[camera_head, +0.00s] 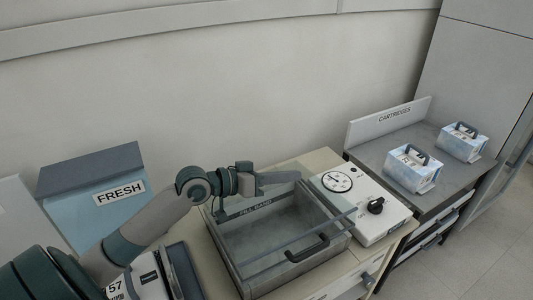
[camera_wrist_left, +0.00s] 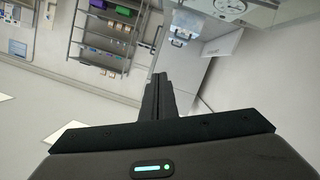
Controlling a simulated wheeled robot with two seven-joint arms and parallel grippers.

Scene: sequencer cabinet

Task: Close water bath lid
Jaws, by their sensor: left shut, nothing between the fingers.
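The water bath (camera_head: 222,247) is a grey rectangular basin with a "FILL BAND" label on its inner back wall. Its inside shows from above. A thin grey bar (camera_head: 330,223) runs slantwise over its front part, and a dark handle (camera_head: 307,250) sits at the front. I cannot tell whether the bar is the edge of a clear lid. My left gripper (camera_head: 296,177) is above the back rim of the bath, pointing right, shut and empty. Its closed fingers also show in the left wrist view (camera_wrist_left: 158,82). My right gripper is not in view.
A white control panel (camera_head: 362,205) with a dial and black knob adjoins the bath on the right. Two cartridge boxes (camera_head: 414,170) (camera_head: 463,142) stand on the grey counter beyond. A blue "FRESH" bin (camera_head: 80,205) is at the left. The wall is close behind.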

